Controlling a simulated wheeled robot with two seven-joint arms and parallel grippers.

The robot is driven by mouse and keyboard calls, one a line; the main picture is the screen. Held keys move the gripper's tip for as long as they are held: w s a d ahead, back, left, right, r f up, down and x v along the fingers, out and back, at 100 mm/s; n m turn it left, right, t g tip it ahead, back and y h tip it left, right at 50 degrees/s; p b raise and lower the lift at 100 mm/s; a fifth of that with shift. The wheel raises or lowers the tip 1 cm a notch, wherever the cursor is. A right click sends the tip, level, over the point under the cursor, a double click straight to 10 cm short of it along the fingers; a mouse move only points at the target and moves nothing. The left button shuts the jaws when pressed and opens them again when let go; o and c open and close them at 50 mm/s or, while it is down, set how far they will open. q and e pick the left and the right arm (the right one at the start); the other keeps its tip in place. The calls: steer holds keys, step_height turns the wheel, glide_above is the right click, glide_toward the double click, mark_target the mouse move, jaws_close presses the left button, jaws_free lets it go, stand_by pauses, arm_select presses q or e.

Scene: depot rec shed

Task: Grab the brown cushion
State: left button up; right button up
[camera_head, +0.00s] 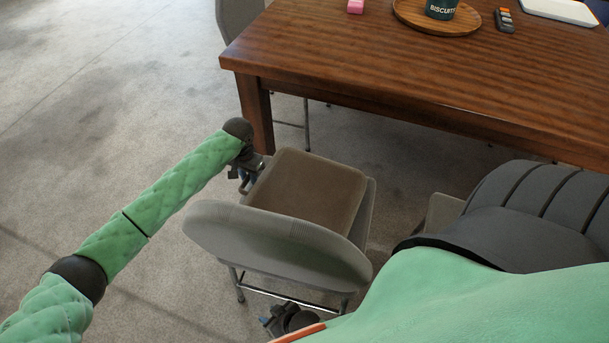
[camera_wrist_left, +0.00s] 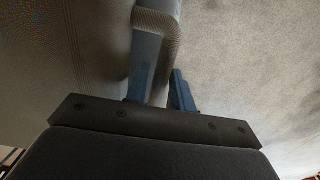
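The brown cushion (camera_head: 305,190) lies flat on the seat of a grey-beige folding chair (camera_head: 275,240) in the head view, behind the chair's backrest. My left gripper (camera_head: 243,181) is at the cushion's left edge. In the left wrist view its blue fingers (camera_wrist_left: 165,85) stand apart, with a narrow beige edge (camera_wrist_left: 162,60) between them. Whether that edge is cushion or chair, and whether the fingers touch it, is unclear. My right gripper (camera_head: 288,318) is low near the bottom edge, partly hidden by my body; its fingers are not clear.
Another chair (camera_head: 236,18) is at the back. The concrete floor (camera_head: 100,110) at left is clear.

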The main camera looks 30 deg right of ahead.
arm_select(q)
steer(key=shift+f, duration=0.55)
steer(key=shift+c, duration=0.4)
jaws_close()
steer(key=shift+r, duration=0.1)
